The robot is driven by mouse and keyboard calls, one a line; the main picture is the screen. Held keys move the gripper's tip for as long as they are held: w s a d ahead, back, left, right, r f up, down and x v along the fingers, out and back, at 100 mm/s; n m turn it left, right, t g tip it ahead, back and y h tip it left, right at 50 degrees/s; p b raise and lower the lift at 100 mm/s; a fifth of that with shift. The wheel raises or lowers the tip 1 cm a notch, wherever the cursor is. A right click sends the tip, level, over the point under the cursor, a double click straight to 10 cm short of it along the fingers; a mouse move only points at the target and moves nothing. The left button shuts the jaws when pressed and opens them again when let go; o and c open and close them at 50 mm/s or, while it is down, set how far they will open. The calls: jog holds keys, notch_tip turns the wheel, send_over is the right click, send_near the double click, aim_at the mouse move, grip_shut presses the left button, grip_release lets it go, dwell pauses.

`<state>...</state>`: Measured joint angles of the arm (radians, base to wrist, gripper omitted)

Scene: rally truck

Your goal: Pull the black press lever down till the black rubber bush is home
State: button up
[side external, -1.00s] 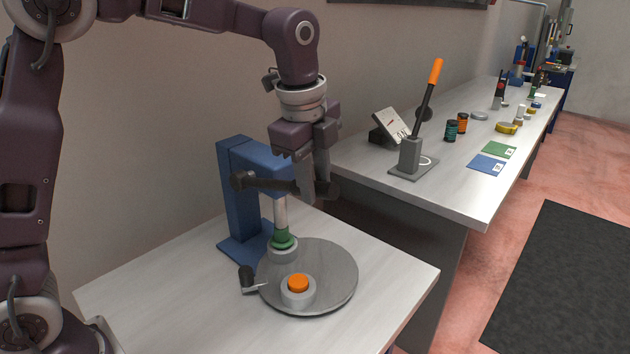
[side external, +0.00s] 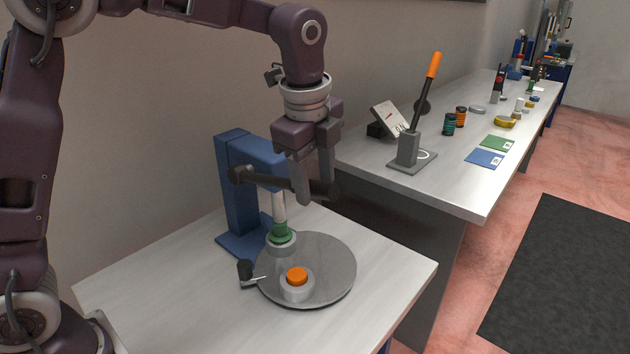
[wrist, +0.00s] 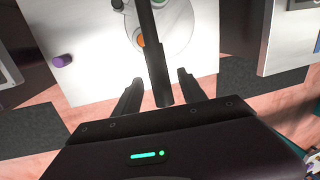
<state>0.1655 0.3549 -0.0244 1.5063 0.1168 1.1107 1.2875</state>
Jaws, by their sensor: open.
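The blue press (side external: 238,190) stands at the back of the near table. Its black press lever (side external: 268,181) runs from the pivot on the left toward my gripper, sloping slightly down. My gripper (side external: 315,190) is open at the lever's free end. In the wrist view the lever (wrist: 155,65) lies between the two spread fingers of my gripper (wrist: 158,90), with gaps showing on both sides. Below the press's silver ram is a green part (side external: 280,233) on a seat of the grey turntable (side external: 330,265). I cannot make out the black rubber bush.
An orange piece (side external: 297,275) sits in a ring at the turntable's front; a black-knobbed crank (side external: 245,270) sticks out left. A purple cylinder (wrist: 63,61) shows in the wrist view. The long bench (side external: 460,195) behind carries an orange-handled lever (side external: 425,90). The near table's front is bare.

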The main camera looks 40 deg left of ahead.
notch_tip(320, 180, up, 6)
jog(key=s, duration=0.1)
jog(key=shift+d+r, duration=0.15)
jog(key=shift+d, duration=0.05)
jog(key=shift+s, duration=0.1)
jog(key=shift+h, duration=0.3)
jog(key=f, duration=0.2)
jog(key=w+f, duration=0.1)
jog(key=f, duration=0.3)
jog(key=shift+w+a+f, duration=0.15)
jog(key=shift+a+f, duration=0.15)
jog(key=shift+f, duration=0.1)
grip_shut()
dwell(0.8)
